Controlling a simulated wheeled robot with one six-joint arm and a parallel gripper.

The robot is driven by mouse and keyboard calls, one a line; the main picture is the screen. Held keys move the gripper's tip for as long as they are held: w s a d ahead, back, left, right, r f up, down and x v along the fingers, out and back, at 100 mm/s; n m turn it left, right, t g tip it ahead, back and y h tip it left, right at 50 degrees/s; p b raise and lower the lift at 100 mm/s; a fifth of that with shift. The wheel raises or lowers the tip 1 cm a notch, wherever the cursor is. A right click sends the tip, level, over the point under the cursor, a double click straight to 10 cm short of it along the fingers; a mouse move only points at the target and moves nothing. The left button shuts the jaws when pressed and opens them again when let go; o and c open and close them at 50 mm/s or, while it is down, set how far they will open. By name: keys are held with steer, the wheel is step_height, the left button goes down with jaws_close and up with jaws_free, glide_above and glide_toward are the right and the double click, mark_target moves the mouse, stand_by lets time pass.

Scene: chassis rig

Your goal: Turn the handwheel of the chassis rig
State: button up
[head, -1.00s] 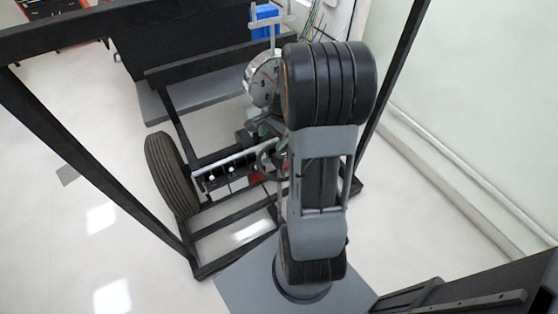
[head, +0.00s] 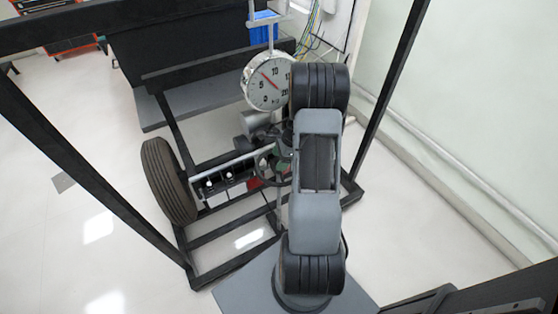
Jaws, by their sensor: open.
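The handwheel (head: 261,170) is a dark ring on the chassis rig, in the middle of the head view. My arm stands just right of it and covers part of its right side. The rig's black frame (head: 215,232) carries a row of small parts with white knobs left of the wheel. My gripper cannot be made out; my arm hides the space behind it, so whether it touches the wheel does not show.
A round dial gauge (head: 268,84) with a red needle hangs above the wheel. A black tyre (head: 168,181) stands at the rig's left. Dark frame posts (head: 95,170) rise around the rig. A pale wall (head: 480,110) is at right. Open floor lies at left.

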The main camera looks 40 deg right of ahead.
steer(key=shift+a+f, duration=0.1)
steer(key=shift+f, duration=0.25)
jaws_close()
stand_by(0.5)
